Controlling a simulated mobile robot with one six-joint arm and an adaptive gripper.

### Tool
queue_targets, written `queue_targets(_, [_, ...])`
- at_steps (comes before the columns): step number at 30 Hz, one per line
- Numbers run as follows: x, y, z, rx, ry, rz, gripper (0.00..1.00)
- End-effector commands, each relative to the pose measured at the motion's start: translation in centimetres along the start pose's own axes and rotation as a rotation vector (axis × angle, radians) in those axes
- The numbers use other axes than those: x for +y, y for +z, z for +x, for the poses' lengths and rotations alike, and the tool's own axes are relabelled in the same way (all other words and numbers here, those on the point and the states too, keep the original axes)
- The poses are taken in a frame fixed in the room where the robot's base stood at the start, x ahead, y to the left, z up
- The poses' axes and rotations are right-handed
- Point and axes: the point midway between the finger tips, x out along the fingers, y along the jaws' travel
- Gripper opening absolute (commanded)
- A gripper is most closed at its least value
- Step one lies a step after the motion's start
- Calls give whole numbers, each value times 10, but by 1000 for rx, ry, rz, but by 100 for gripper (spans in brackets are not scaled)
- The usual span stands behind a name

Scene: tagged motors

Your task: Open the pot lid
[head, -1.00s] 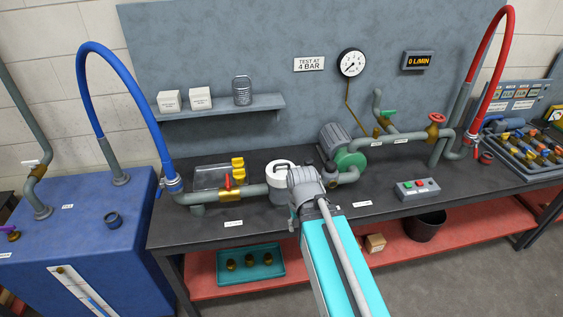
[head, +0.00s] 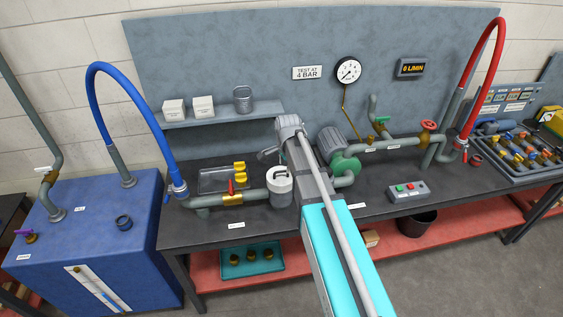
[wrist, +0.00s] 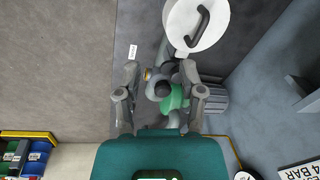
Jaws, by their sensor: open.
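The white pot (head: 281,190) stands on the dark bench, in the pipe line between the brass valve and the green pump. Its round white lid (head: 278,173) has a dark bar handle and appears seated on the pot. In the wrist view the lid (wrist: 186,32) is at the top, partly cut off, with its curved handle (wrist: 201,28) showing.
The green pump (head: 345,165) and its pipes stand close to the right of the pot. The red-handled valve (head: 238,196) is to its left. A shelf (head: 222,115) with two boxes and a metal canister juts out behind. The front of the bench is mostly clear.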

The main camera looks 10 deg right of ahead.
Motion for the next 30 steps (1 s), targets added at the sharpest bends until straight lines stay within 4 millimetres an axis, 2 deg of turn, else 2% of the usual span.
queue_targets(1, [-18, -6, -11, 3, -8, 64, 51])
queue_targets(3, [-31, -11, -16, 5, -19, 149, 51])
queue_targets(9, [-53, -19, -24, 7, -38, 304, 51])
queue_targets(30, [-57, -19, -19, 7, -43, 340, 51])
